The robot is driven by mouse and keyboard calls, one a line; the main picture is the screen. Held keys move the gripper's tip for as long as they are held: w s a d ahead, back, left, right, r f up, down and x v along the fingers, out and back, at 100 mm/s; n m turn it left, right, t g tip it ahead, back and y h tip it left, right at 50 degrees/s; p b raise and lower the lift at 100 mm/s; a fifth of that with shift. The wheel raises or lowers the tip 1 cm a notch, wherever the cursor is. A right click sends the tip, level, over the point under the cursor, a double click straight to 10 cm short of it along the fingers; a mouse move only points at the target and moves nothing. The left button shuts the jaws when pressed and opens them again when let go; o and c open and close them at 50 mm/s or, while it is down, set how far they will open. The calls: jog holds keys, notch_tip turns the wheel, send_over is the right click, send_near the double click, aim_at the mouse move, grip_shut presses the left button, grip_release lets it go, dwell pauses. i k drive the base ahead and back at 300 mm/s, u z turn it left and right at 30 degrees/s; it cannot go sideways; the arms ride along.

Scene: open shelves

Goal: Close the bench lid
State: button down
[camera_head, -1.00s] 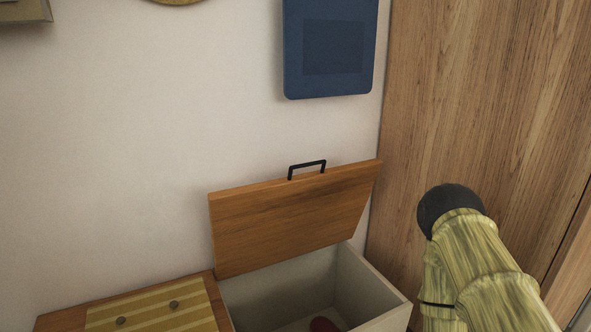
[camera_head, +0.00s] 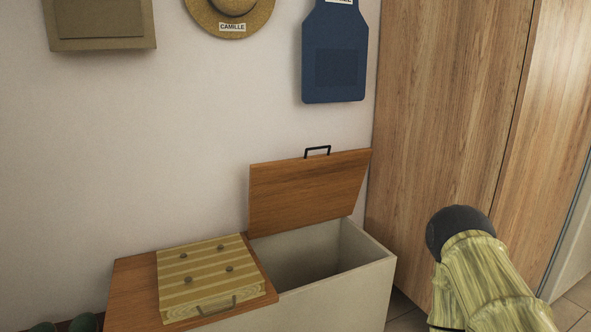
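The bench (camera_head: 345,296) has a pale box body and stands against the wall. Its wooden lid (camera_head: 309,190) is raised and leans back near the wall, with a black handle (camera_head: 317,151) on its top edge. The compartment below the lid is open, and its floor is mostly hidden by the front wall. My arm, with a dark rounded joint and yellow-green links, shows at the lower right, to the right of the bench and apart from the lid. My gripper is not in view.
A striped wooden box (camera_head: 211,279) with knobs and a handle sits on the bench's closed left part. A tall wooden cabinet (camera_head: 445,130) stands to the right. A blue apron (camera_head: 334,55), a straw hat (camera_head: 231,14) and a tan bag (camera_head: 99,22) hang on the wall.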

aim_at(288, 195)
jog(key=u, duration=1.1)
jog(key=i, duration=0.55)
jog(key=z, duration=0.05)
